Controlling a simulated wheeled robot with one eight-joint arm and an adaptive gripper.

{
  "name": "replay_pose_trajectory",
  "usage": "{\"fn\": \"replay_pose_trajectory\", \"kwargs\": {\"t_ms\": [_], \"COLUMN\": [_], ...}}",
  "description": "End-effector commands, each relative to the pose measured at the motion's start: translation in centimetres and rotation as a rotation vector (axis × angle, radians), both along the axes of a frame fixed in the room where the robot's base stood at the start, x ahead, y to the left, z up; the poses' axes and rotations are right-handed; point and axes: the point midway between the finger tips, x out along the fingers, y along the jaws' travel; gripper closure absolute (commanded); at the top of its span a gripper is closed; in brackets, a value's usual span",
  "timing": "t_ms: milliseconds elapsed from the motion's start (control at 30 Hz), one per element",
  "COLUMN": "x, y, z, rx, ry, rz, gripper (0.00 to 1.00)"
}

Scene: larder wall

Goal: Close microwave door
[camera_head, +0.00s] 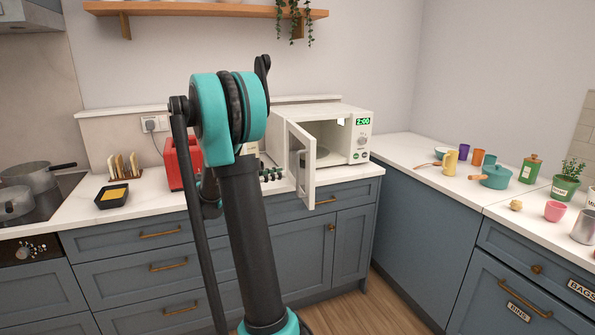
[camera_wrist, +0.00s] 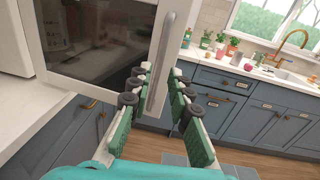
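The white microwave (camera_head: 358,132) stands on the back counter, with its door (camera_head: 307,172) swung out toward the room. The door also shows large in the wrist view (camera_wrist: 58,83), with a dark window and a pale upright handle (camera_wrist: 168,60) along its right edge. My gripper (camera_wrist: 162,82) is open, its green-padded fingers spread on either side of the lower handle in the picture. I cannot tell whether they touch it.
A red toaster (camera_head: 181,164) stands left of the microwave, partly behind my arm. A toast rack (camera_head: 123,166) and black tray (camera_head: 112,195) are farther left. The right counter (camera_head: 405,150) holds cups, a teal pot (camera_head: 495,176) and plants. Floor (camera_head: 385,305) is clear before the cabinets.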

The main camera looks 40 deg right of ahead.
Motion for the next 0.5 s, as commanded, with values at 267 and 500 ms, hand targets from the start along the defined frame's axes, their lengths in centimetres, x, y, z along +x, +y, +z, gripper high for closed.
{"fn": "replay_pose_trajectory", "kwargs": {"t_ms": [267,500], "x": [-0.9,-1.1], "y": [-5.3,-7.6], "z": [0.0,0.0], "rx": [0.0,0.001], "ry": [0.0,0.0], "rz": [-0.004,0.0], "gripper": [0.81,0.81]}}
